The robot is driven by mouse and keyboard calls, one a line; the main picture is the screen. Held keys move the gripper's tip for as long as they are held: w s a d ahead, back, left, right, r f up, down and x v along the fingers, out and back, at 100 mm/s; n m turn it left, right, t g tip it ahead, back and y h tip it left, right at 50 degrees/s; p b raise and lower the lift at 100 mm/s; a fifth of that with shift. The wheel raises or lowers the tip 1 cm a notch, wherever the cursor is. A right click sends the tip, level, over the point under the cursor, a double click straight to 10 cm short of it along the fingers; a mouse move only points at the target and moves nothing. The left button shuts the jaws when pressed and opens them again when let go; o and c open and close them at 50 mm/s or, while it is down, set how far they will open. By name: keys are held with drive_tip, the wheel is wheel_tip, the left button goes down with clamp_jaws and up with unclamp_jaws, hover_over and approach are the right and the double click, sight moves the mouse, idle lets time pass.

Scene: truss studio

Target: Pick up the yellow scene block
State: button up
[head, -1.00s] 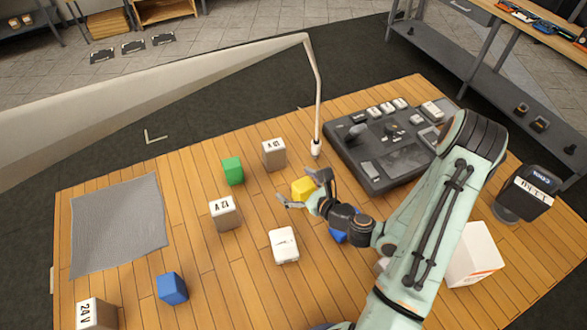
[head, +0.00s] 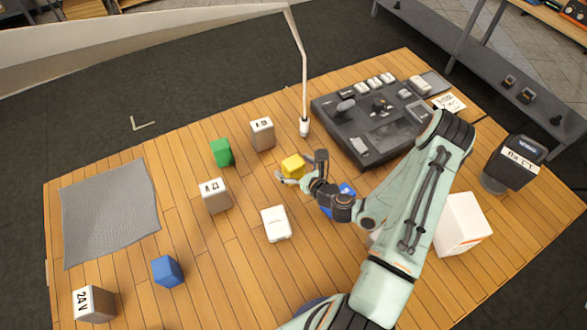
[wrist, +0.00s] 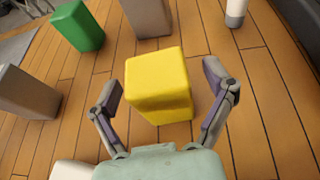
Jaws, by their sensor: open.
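The yellow block (head: 293,166) stands on the wooden table near its middle. In the wrist view the yellow block (wrist: 158,86) is in the centre, between the fingers. My gripper (head: 300,168) is open, with one finger on each side of the block. In the wrist view a gap shows between the block and each finger of my gripper (wrist: 164,90). Part of the block is hidden behind a finger in the head view.
Around it stand a green block (head: 221,153), a grey-white block (head: 262,134), a 12 V block (head: 215,195) and a white box (head: 276,224). A dark console (head: 340,139) lies to the right.

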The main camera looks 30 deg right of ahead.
drive_tip(key=c, duration=1.3)
